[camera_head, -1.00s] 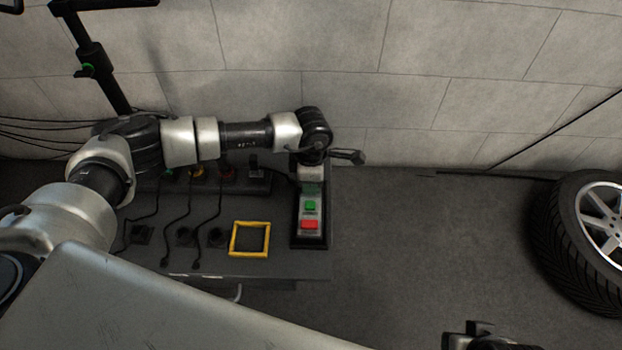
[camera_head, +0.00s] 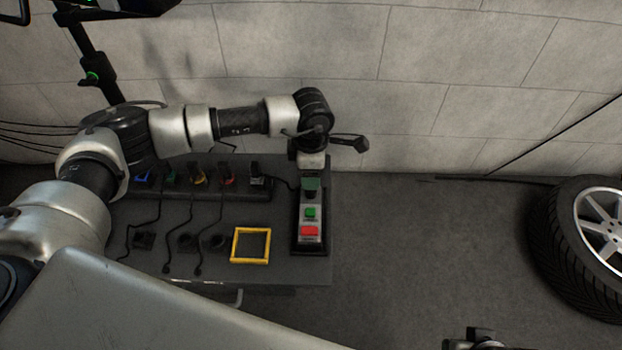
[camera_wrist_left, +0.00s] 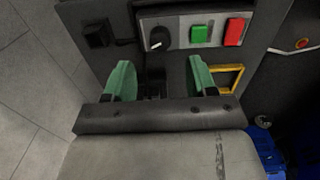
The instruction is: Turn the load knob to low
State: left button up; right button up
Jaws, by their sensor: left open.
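The load knob (camera_wrist_left: 158,38) is a round dark knob with a white pointer mark on a grey control panel (camera_wrist_left: 180,21), seen in the left wrist view. The pointer slants toward the lower left of the dial; I cannot read its labels. My left gripper (camera_wrist_left: 160,76) has two green fingers spread apart and empty, with the knob beyond the gap between them. In the head view, my left gripper (camera_head: 311,186) hangs over the far end of the panel and hides the knob. A dark part at the bottom right edge seems to be my right gripper (camera_head: 478,338); its fingers are unclear.
A green button (camera_head: 310,213) and a red button (camera_head: 310,231) sit on the panel. A yellow square frame (camera_head: 250,245) lies on the dark bench (camera_head: 290,273). Several cables and coloured plugs lie to its left. A wheel (camera_head: 590,240) stands at right; floor between is clear.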

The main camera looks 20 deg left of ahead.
pick_arm(q)
notch_tip(320, 180, up, 4)
jog(key=shift+r, duration=0.2)
dwell(0.5)
